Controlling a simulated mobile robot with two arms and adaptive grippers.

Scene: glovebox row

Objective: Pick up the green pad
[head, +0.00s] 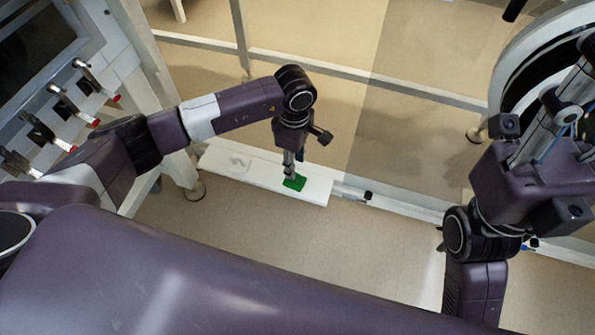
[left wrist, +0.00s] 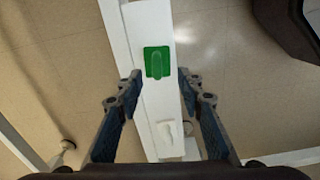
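The green pad (head: 295,183) lies on a white shelf (head: 313,189) below my left gripper (head: 291,172) in the head view. In the left wrist view the green pad (left wrist: 158,62) is a small square with a raised grip on top. The fingers of my left gripper (left wrist: 161,88) are spread on either side of the shelf, open and empty, and seem apart from the pad. My right gripper is on the arm at the right of the head view; its fingers are not clearly seen.
A pale raised handle-like piece (head: 238,163) is on the shelf left of the pad; it also shows in the left wrist view (left wrist: 166,133). A metal frame rail (head: 395,203) runs right of the shelf. Red-tipped valves (head: 97,121) line a panel at left.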

